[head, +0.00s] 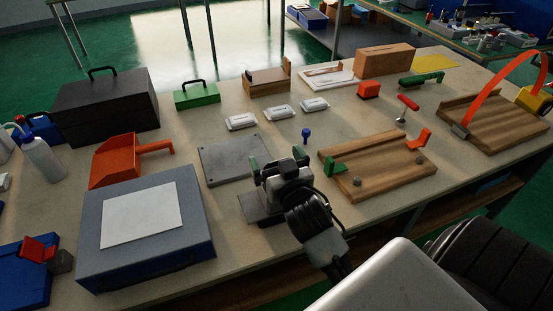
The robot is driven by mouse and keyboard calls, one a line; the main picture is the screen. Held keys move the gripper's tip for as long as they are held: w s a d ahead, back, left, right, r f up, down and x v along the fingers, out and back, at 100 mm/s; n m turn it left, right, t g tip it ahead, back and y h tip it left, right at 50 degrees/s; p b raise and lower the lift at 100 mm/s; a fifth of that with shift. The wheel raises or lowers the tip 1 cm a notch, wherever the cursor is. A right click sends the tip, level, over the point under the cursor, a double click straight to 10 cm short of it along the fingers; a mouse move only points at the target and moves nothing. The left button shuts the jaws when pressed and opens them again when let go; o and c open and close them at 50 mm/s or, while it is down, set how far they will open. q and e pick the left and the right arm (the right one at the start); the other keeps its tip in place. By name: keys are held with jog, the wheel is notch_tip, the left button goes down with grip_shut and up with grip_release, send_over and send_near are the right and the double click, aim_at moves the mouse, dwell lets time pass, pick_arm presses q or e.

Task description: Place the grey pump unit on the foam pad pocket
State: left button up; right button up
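My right gripper (278,162) reaches in from the lower right over the middle of the bench. Green-ended finger parts show apart on its left and right sides; what lies between them is too small and dark to tell. A grey block (258,208) sits under and left of it, partly hidden; it may be part of the pump unit, but I cannot be sure. A flat grey plate (228,168) with small marks at its corners lies just beyond; I cannot tell whether it is the foam pad. My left gripper is not in view.
A blue-grey case (200,225) with a white sheet and an orange scoop (115,160) stand left. A wooden fixture (378,165) with green and orange clamps lies right. Several white packs (278,113) and a blue knob (306,134) lie behind. The bench front edge is close.

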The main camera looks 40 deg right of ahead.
jog(key=v, duration=1.2)
jog(key=shift+b, duration=0.45)
jog(key=shift+r, duration=0.15)
